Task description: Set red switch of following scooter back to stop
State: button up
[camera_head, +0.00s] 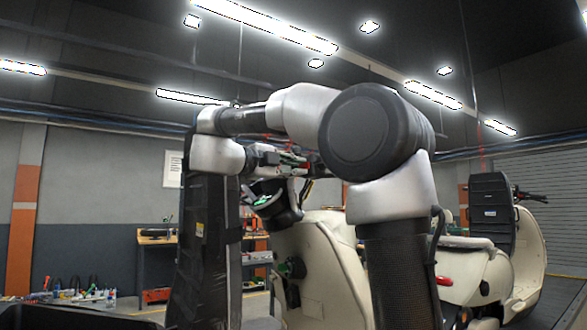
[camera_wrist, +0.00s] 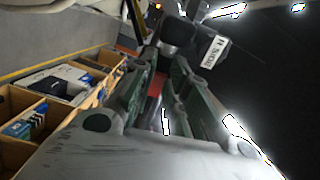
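A cream scooter (camera_head: 325,265) stands in front of me, with its handlebar area partly hidden behind my arm. My gripper (camera_head: 285,160) is up at this handlebar in the head view. In the wrist view its two green fingers stand apart with a gap between them, so my gripper (camera_wrist: 163,68) looks open. A small red part (camera_wrist: 155,84) shows between the fingers; I cannot tell for sure that it is the switch, or its position. A black part like a handlebar grip (camera_wrist: 179,34) lies just beyond the fingertips. A white label with dark letters (camera_wrist: 214,50) is beside it.
Another cream scooter (camera_head: 485,265) stands behind at the right, with a black box-like part (camera_head: 491,213). A wooden box with compartments (camera_wrist: 58,122) holding parts lies left in the wrist view. A workbench (camera_head: 155,240) and bottles stand at the back left.

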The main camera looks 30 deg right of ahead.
jog(key=o, duration=0.5)
jog(key=shift+c, duration=0.2)
jog(key=shift+r, duration=0.3)
jog(key=o, duration=0.9)
notch_tip(320, 180, up, 6)
jog(key=d, duration=0.1)
jog(key=shift+w, duration=0.2)
jog(key=r, duration=0.2)
jog(key=a+r, duration=0.1)
jog(key=shift+s, duration=0.3)
jog(key=c, duration=0.8)
jog(key=shift+w+r, duration=0.1)
jog(key=shift+w, duration=0.05)
jog(key=shift+c, duration=0.5)
jog(key=shift+r, duration=0.1)
